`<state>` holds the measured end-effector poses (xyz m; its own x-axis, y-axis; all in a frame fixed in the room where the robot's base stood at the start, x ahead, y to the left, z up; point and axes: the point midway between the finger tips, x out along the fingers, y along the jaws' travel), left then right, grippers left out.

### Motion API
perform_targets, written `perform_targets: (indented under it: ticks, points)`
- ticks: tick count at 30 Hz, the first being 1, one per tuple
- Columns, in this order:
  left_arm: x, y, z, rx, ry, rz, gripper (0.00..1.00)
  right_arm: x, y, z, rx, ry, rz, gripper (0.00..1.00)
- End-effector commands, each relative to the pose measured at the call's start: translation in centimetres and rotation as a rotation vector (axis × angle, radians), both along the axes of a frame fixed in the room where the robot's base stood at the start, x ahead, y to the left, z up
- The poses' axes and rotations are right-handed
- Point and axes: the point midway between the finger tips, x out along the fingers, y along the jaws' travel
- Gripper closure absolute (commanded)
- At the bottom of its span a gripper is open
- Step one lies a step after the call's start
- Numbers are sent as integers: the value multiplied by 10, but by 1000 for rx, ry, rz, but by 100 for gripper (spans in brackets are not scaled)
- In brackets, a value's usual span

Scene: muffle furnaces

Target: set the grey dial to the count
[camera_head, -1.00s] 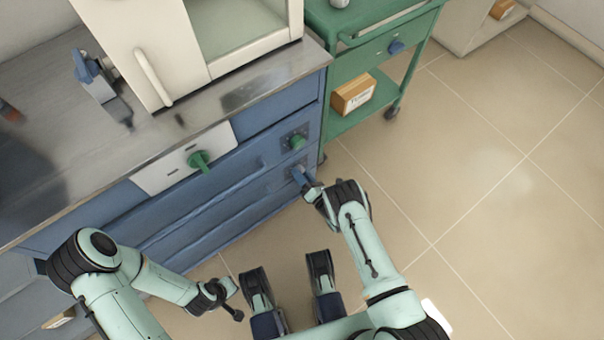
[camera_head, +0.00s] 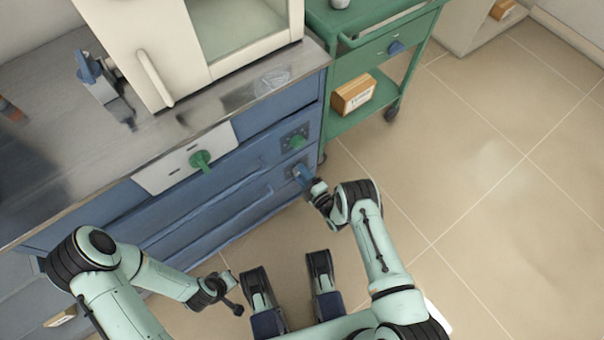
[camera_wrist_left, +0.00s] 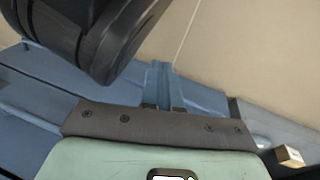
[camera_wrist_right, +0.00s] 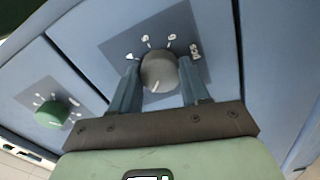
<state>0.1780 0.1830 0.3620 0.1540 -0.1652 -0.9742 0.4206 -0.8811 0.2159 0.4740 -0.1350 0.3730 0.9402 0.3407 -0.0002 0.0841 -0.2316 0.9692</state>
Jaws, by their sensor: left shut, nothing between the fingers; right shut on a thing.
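The grey dial (camera_wrist_right: 160,72) sits on a dark square plate on a blue drawer front in the right wrist view. Several white marks fan around its upper side, and a white line on its face points down and slightly left. My right gripper (camera_wrist_right: 157,82) is shut on the dial, one finger at each side. In the head view the right gripper (camera_head: 303,174) reaches the lower plate of the blue cabinet and hides the dial there. My left gripper (camera_wrist_left: 160,72) is shut and empty, away from the dial, low in front of the cabinet.
A green dial (camera_wrist_right: 52,114) is beside the grey one; it also shows in the head view (camera_head: 298,142). A green cart (camera_head: 345,120) holding a box (camera_head: 353,94) stands right. Floor at right is clear.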

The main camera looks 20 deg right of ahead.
Motion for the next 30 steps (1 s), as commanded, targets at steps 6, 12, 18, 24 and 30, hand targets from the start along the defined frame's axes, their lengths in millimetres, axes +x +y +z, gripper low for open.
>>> perform_targets:
  ticks: [6, 12, 18, 24, 30]
  points:
    - [-2, 1, -2, 0, 7, 1, 100, 0, 1, 0, 193, 71, 1, 85]
    - [-6, 1, -5, -1, 19, 2, 100, 0, 1, 0, 373, 136, 2, 85]
    - [-11, 2, -9, -1, 36, 3, 100, 0, 1, 0, 552, 200, 2, 85]
    - [-17, 3, -15, -3, 59, 5, 100, 0, 1, 0, 730, 265, 3, 85]
    - [-25, 4, -21, -4, 85, 7, 100, 0, 1, 0, 909, 329, 3, 85]
